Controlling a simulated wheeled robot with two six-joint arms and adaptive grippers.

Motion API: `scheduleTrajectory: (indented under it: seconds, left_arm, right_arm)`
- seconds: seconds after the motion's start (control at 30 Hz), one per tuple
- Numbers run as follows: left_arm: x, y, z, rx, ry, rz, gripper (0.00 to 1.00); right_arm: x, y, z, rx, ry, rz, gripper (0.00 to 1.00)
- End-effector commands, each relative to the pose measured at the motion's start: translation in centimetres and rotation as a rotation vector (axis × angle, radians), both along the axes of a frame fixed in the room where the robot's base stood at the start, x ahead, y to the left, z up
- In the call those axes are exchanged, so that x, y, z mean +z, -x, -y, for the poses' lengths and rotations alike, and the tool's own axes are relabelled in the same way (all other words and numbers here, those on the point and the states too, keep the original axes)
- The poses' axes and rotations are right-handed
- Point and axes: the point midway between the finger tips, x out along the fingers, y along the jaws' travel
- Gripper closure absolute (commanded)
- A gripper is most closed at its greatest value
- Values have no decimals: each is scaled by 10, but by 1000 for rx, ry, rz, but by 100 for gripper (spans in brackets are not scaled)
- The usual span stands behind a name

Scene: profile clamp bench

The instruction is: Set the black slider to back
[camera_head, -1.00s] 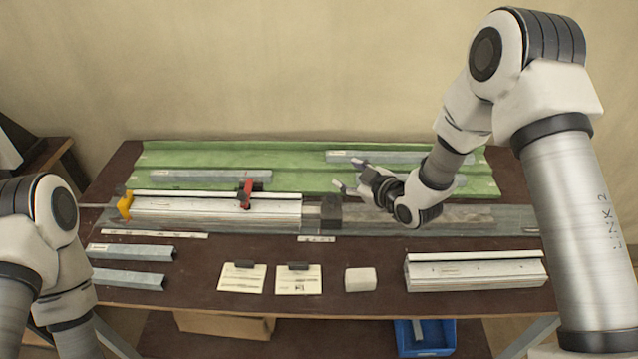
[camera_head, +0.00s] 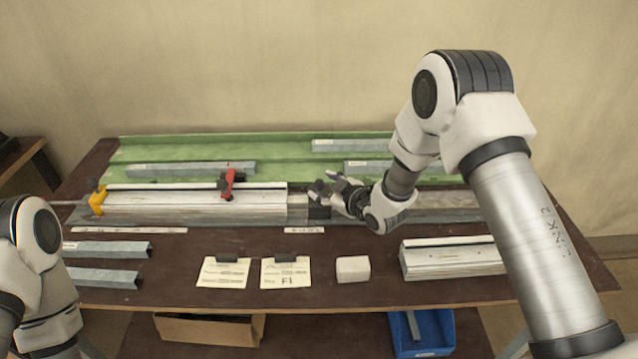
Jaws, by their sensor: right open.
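A dark block (camera_head: 318,212), which appears to be the black slider, sits on the long grey rail (camera_head: 440,200) just right of the silver profile (camera_head: 200,203). My right gripper (camera_head: 322,186) reaches in from the right. It is open, with its fingers just above and behind the dark block, overlapping it in the picture. I cannot tell whether they touch it. The gripper hides part of the block and rail. My left arm shows at the left edge, but its gripper is outside the view.
A red clamp (camera_head: 228,184) and yellow stop (camera_head: 97,201) stand on the silver profile. A green tray (camera_head: 280,148) with grey bars lies behind. Two cards (camera_head: 285,273), a pale block (camera_head: 352,269) and another profile (camera_head: 452,258) lie in front. A blue bin (camera_head: 435,330) is below.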

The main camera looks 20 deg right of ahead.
Motion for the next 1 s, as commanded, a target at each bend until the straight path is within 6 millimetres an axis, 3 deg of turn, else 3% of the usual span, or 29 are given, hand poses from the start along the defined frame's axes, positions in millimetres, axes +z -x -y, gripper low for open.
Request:
scheduleTrajectory:
  seconds: [0.2, 0.43, 0.6, 1.0]
  left_arm:
    - [6, 0, 0, 0, 0, 0, 100]
    - [6, 0, 0, 0, 0, 0, 100]
    - [6, 0, 0, 0, 0, 0, 100]
    - [4, 0, 0, 0, 0, 0, 100]
  right_arm:
    - [-8, -24, -8, 0, 1, 2, 44]
    - [-10, -25, -9, 0, 0, 0, 44]
    - [-10, -25, -9, -1, 0, 1, 100]
    - [-10, -24, -3, -2, -1, 1, 100]
